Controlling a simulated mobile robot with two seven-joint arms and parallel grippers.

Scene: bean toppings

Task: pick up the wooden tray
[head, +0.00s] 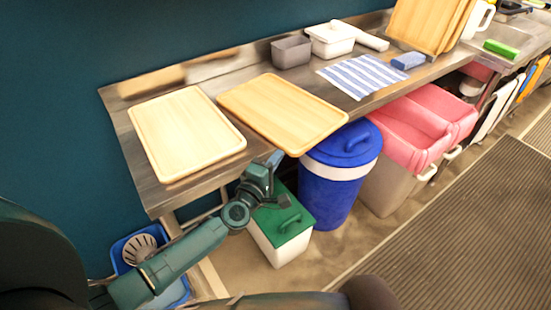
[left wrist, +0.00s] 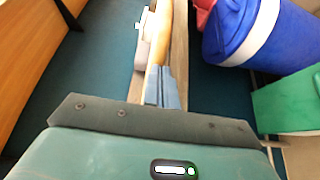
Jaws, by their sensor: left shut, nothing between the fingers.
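Two flat wooden trays lie on the metal counter. The paler tray (head: 185,130) is at the left. The more golden tray (head: 282,112) is right of it, with its near corner sticking out past the counter's front edge. My left gripper (head: 274,158) is beside that near edge, at about the counter's front. Its grey-blue fingers are together and empty; they also show in the left wrist view (left wrist: 163,88). A wood-coloured strip (left wrist: 180,45) lies just beyond the fingertips there; whether they touch it I cannot tell. My right gripper is not in view.
Below the counter stand a green-lidded bin (head: 283,225), a blue bin (head: 340,170) and red-lidded bins (head: 420,130). A striped cloth (head: 362,75), grey container (head: 291,51), white container (head: 331,40) and upright wooden boards (head: 425,25) are farther right on the counter.

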